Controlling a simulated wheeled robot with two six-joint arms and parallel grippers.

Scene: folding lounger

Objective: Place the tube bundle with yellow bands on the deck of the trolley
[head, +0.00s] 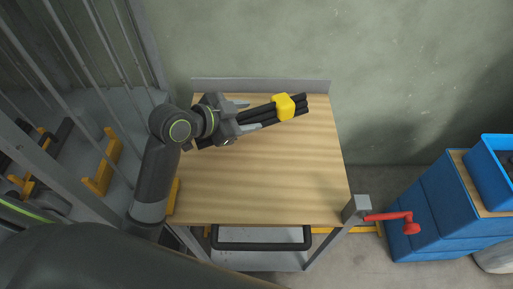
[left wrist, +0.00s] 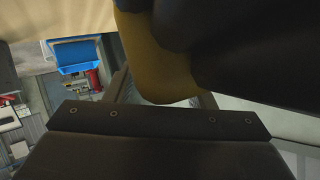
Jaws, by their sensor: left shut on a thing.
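The tube bundle (head: 296,102) is several dark tubes side by side, with a yellow band (head: 283,106) near its right end. My left gripper (head: 246,116) is shut on it left of that band; the bundle's other end passes behind the gripper. The bundle lies over the back part of a light wooden top (head: 262,180) on a grey frame, apparently the trolley deck. I cannot tell whether it touches the wood. In the left wrist view the yellow band (left wrist: 150,60) and dark tubes (left wrist: 255,50) are very close. My right gripper is not in view.
A grey lip (head: 262,85) runs along the deck's back edge. A red crank (head: 395,217) sticks out at the front right corner. Blue boxes (head: 435,215) stand to the right. A rack with grey bars (head: 75,45) is at left. The deck's middle and front are clear.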

